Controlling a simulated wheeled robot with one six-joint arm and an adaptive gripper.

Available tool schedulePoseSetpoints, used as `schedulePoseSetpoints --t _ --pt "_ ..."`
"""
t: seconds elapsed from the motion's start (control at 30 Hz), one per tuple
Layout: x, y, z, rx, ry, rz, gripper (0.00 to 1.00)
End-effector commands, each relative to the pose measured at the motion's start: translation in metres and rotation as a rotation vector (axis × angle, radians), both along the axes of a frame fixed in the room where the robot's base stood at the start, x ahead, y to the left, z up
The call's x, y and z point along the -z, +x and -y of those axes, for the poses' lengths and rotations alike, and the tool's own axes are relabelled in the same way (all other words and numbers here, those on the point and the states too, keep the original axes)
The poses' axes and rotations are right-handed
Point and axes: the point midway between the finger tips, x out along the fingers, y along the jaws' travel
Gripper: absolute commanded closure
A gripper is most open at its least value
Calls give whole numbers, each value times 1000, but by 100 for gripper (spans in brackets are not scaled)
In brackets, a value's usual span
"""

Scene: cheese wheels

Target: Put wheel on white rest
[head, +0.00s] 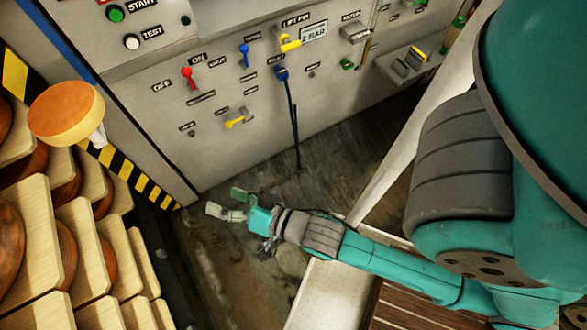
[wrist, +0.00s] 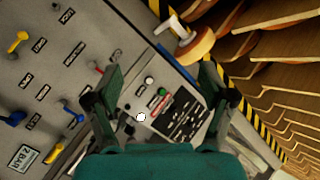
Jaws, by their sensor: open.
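A pale orange cheese wheel (head: 65,111) is at the upper left of the head view, beside the striped post. A white piece, seemingly the white rest (head: 98,137), shows at its lower right edge. The wheel appears to touch this rest, but how it is supported is partly hidden. In the wrist view the wheel (wrist: 197,46) and white piece (wrist: 180,28) are at top centre, beyond the fingers. My gripper (head: 227,203) is open and empty, well to the right of and below the wheel in the head view. Its spread fingers also show in the wrist view (wrist: 161,76).
Darker cheese wheels lie on several wooden shelf boards (head: 75,245) at the left. A grey control panel (head: 220,70) with levers and buttons stands behind. A black-and-yellow striped post (head: 130,172) separates them. Dark floor (head: 345,150) is open beside my gripper.

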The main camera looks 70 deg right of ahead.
Motion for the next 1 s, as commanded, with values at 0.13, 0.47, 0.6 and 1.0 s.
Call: schedulePoseSetpoints --t 0.13,0.47,0.6,1.0 --pt "12 -55 1 -34 -179 -39 18" --pt "10 -159 4 -112 -562 -99 18" --pt "3 -186 5 -134 -674 -114 18" --pt "-2 -200 5 -147 -744 -120 18"
